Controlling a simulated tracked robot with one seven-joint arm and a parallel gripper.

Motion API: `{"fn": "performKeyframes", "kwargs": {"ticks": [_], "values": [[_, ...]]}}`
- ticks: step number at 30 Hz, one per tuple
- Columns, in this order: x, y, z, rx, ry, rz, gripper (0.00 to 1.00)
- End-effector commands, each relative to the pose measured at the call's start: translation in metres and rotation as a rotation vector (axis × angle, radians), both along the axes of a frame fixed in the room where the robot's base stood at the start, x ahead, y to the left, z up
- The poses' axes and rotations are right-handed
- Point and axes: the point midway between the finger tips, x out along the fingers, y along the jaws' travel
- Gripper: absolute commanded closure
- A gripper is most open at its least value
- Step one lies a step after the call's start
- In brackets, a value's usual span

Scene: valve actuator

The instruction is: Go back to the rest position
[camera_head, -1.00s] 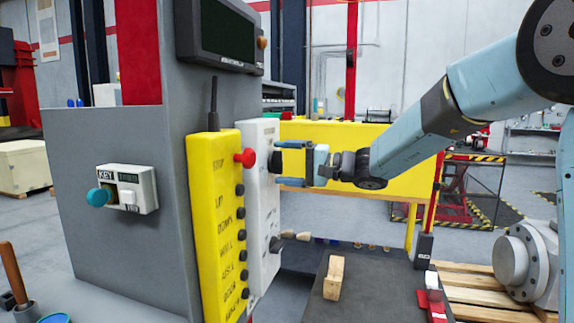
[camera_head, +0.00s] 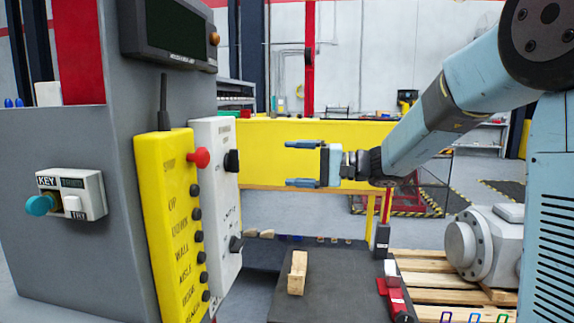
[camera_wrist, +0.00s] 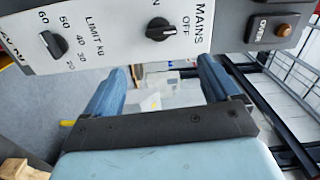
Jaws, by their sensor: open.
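My gripper (camera_head: 302,164) is open and empty, with its two blue fingers pointing left toward the control cabinet. It is apart from the white switch panel (camera_head: 218,208), with a clear gap between them. The panel's upper black knob (camera_head: 232,161) and lower black knob (camera_head: 237,244) face my gripper. In the wrist view, the fingers (camera_wrist: 160,90) are spread apart below the white panel (camera_wrist: 100,35). The knob marked MAINS (camera_wrist: 159,29) has OFF printed beside it. Nothing lies between the fingers.
A yellow button box (camera_head: 172,225) with a red stop button (camera_head: 199,157) is on the grey cabinet (camera_head: 90,260). A wooden block (camera_head: 298,272) stands on the dark surface (camera_head: 328,293) below my gripper. A wooden pallet (camera_head: 430,275) and a yellow panel (camera_head: 265,155) are beyond.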

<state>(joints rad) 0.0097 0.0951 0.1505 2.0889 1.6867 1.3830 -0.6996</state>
Motion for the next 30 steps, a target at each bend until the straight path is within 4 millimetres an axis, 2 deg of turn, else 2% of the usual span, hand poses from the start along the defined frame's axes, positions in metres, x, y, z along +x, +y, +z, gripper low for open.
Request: {"fn": "performKeyframes", "kwargs": {"ticks": [9,13,20,26,30], "values": [[-0.001,-0.001,0.0,-0.003,-0.001,0.001,0.11],[-0.015,-0.003,-0.002,-0.055,-0.002,0.014,0.11],[-0.078,-0.026,-0.024,-0.341,-0.003,0.049,0.11],[-0.132,-0.065,-0.05,-0.628,-0.019,0.029,0.11],[-0.164,-0.099,-0.067,-0.823,-0.041,-0.014,0.11]]}}
